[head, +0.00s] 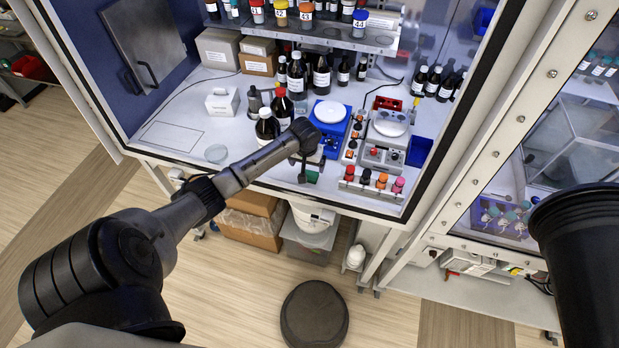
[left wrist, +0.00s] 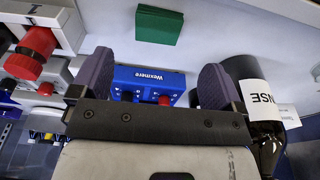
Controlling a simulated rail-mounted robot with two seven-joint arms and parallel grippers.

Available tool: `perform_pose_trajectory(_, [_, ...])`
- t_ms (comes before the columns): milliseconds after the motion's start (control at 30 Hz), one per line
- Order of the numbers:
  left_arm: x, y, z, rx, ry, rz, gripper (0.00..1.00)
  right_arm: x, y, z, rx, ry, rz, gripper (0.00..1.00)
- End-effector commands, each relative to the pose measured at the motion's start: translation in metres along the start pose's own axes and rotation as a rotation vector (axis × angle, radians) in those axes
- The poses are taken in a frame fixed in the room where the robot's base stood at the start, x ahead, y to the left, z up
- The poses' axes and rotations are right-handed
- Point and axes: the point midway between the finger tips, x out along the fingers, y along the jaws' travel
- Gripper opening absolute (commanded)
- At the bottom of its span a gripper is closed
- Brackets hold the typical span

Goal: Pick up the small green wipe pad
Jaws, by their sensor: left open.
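The small green wipe pad (head: 312,177) lies on the white bench surface near its front edge, partly hidden by my left gripper in the head view. In the left wrist view the green pad (left wrist: 159,24) is fully visible at the top, beyond the fingertips and clear of them. My left gripper (head: 304,172) is over the front of the bench, beside the pad. In the left wrist view its two fingers (left wrist: 157,74) are spread apart, with nothing held between them. My right gripper is not in view; only a dark part of my arm shows at the right.
A blue device (left wrist: 150,80) marked Wexmere shows between the fingers. A dark bottle (left wrist: 250,88) stands close beside one finger. A rack of colour-capped vials (head: 372,187) stands at the bench front. Bottles (head: 267,128) stand behind my left arm. The bench's left front is mostly clear.

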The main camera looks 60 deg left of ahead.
Motion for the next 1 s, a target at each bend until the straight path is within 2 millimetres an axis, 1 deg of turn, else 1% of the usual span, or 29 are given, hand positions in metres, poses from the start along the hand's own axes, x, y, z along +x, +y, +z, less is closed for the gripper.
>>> perform_pose_trajectory(33, [0.008,0.0,0.0,-0.001,-0.002,0.0,0.94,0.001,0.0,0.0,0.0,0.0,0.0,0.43])
perform_pose_trajectory(133, [0.019,0.0,0.0,-0.001,-0.001,-0.001,0.94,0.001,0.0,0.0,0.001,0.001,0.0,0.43])
perform_pose_trajectory(433, [0.035,0.001,0.0,0.002,0.0,-0.001,0.94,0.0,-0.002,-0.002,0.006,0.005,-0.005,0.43])
perform_pose_trajectory(733, [0.072,0.002,0.0,0.001,0.0,-0.001,0.94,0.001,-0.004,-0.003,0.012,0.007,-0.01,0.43])
perform_pose_trajectory(833, [0.078,0.002,-0.001,0.001,0.001,-0.001,0.94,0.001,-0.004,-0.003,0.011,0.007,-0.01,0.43])
perform_pose_trajectory(1000, [0.08,0.003,-0.001,0.003,0.002,-0.001,0.94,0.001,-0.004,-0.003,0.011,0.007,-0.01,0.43])
